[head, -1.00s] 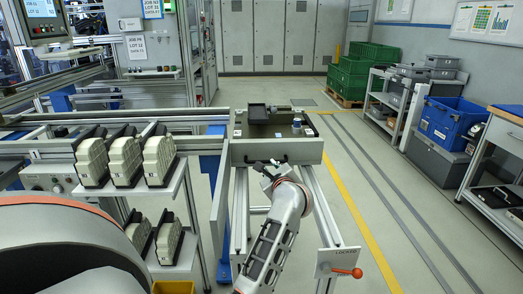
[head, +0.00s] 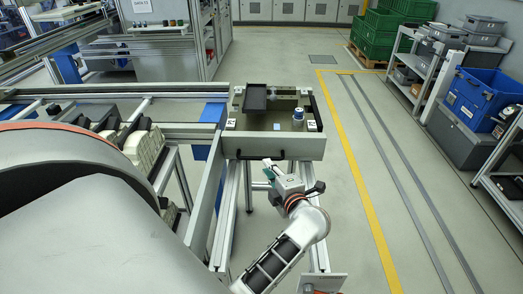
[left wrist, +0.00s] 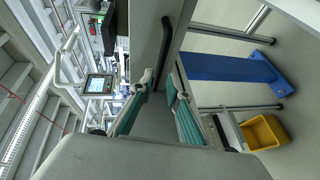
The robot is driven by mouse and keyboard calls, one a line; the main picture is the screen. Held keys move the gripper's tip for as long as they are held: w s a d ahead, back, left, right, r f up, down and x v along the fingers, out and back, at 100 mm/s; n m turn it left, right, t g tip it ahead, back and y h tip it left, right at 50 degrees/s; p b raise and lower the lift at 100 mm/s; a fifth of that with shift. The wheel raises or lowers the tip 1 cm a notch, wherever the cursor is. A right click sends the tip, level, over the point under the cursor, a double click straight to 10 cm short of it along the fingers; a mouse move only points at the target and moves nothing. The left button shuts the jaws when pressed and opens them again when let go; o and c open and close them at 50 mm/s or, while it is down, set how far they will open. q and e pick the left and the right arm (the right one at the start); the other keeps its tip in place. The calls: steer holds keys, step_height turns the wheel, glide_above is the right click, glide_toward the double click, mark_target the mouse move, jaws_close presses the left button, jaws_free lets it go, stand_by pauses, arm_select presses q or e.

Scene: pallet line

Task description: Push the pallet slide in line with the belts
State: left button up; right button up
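The pallet slide (head: 285,147) is a grey tray-like carriage on two aluminium rails, right of the belts (head: 150,112). Its front panel has a black bar handle (head: 262,156). A black bin, a jar with a blue lid and small parts lie on its deck. I cannot tell how exactly it lines up with the belts. My left gripper (head: 270,171) is just in front of the handle. In the left wrist view its teal-padded fingers (left wrist: 158,85) are apart, with the handle (left wrist: 165,45) close to their tips; contact is unclear. My right gripper is not in view.
A plate (head: 320,283) stands at the near end of the rails, partly cut off. A blue post (left wrist: 235,80) and a yellow bin (left wrist: 265,132) show in the left wrist view. Clear floor (head: 340,200) lies right of the slide, with a yellow line.

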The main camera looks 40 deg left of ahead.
mark_target(261, 159)
arm_select(q)
steer(key=x, duration=0.7)
steer(key=shift+a, duration=0.3)
jaws_close()
